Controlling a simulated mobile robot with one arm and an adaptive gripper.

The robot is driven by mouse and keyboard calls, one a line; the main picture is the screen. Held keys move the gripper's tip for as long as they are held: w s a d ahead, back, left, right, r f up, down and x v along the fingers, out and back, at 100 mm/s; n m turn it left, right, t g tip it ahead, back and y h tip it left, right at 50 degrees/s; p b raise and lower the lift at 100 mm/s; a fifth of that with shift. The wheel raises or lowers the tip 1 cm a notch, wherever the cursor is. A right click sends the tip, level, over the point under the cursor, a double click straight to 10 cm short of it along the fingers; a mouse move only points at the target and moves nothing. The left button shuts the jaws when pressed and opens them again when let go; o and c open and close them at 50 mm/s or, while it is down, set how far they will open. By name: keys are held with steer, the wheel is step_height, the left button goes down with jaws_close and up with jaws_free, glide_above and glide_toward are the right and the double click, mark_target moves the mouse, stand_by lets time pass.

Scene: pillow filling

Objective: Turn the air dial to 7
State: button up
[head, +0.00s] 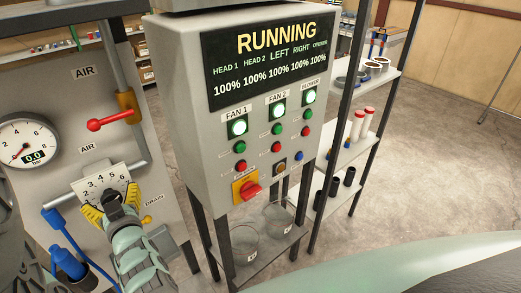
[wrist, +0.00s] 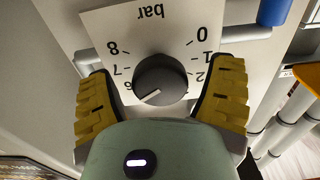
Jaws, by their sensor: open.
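The air dial (wrist: 160,78) is a dark round knob on a white plate marked in bar, seen upside down in the wrist view. Its white pointer line slants to the lower left, below the 6; the exact number it points to is hidden by my gripper's body. In the head view the dial plate (head: 101,181) shows at lower left, with the knob mostly covered. My gripper (wrist: 161,70) is open. Its yellow fingers stand on either side of the knob, with gaps between them and it. In the head view my gripper (head: 114,203) is in front of the plate.
A round gauge (head: 28,143) reading 0.0 bar is left of the dial. A red-handled valve (head: 108,119) is above it, and a blue fitting (head: 67,262) is below left. The control box (head: 262,60) showing RUNNING stands to the right.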

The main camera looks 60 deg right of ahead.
steer(key=shift+s, duration=0.1)
steer(key=c, duration=1.2)
steer(key=shift+f+m+b, duration=0.25)
steer(key=shift+m+b, duration=0.7)
steer(key=shift+m, duration=0.05)
steer(key=m+b, duration=0.1)
steer(key=m, duration=0.1)
steer(key=shift+m+b, duration=0.3)
steer(key=shift+r+m+b, duration=0.15)
steer(key=shift+m+b, duration=0.15)
steer(key=shift+m, duration=0.3)
